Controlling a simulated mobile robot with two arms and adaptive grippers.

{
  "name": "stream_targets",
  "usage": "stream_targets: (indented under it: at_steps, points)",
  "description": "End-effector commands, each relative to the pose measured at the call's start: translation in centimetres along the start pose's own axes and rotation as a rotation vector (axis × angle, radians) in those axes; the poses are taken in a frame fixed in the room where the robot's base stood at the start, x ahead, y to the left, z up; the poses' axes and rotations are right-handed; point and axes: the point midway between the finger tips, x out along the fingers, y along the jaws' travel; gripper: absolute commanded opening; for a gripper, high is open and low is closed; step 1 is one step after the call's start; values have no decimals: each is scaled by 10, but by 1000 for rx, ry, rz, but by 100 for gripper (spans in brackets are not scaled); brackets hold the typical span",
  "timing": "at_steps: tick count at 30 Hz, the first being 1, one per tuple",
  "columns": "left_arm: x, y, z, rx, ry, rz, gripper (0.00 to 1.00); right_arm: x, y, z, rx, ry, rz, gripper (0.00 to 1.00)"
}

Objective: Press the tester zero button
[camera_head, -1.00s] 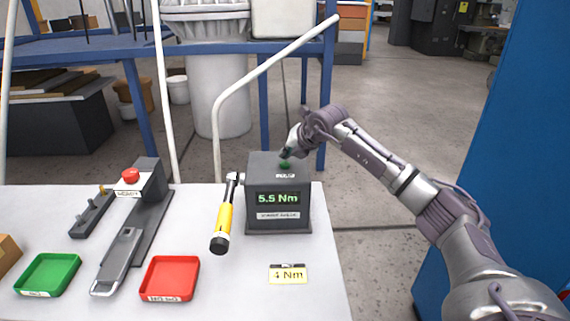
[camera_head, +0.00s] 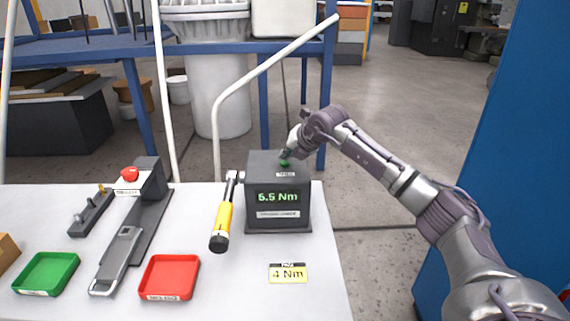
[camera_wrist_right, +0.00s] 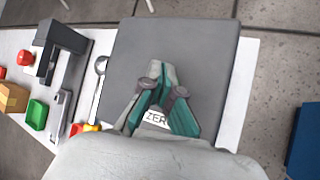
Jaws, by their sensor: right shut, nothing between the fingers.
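The torque tester (camera_head: 279,218) is a dark grey box on the white table, with a lit green display that appears to read 5.5 Nm. Its green zero button (camera_head: 285,163) sits on the top face, behind a small white label. My right gripper (camera_head: 287,155) is shut and empty, pointing down right at the button; whether it touches is too small to tell. In the right wrist view the gripper (camera_wrist_right: 165,86) is over the tester's grey top (camera_wrist_right: 190,50), with part of the "ZERO" label (camera_wrist_right: 156,117) between its fingers. The button is hidden there. My left gripper is out of view.
A yellow-handled torque wrench (camera_head: 222,217) lies against the tester's left side. A "4 Nm" card (camera_head: 288,273), a red tray (camera_head: 169,277), a green tray (camera_head: 46,273) and a fixture with a red button (camera_head: 130,174) are on the table. A white pipe (camera_head: 270,63) rises behind.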

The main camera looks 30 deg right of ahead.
Motion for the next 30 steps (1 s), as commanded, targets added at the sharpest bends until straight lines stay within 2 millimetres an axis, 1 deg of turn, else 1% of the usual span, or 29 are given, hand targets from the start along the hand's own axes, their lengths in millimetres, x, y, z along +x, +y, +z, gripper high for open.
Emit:
stream_targets:
  at_steps: [10,30]
  points:
    - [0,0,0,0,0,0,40,0,0,0,0,0,0,0]
    - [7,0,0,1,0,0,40,6,-4,-5,0,1,0,0]
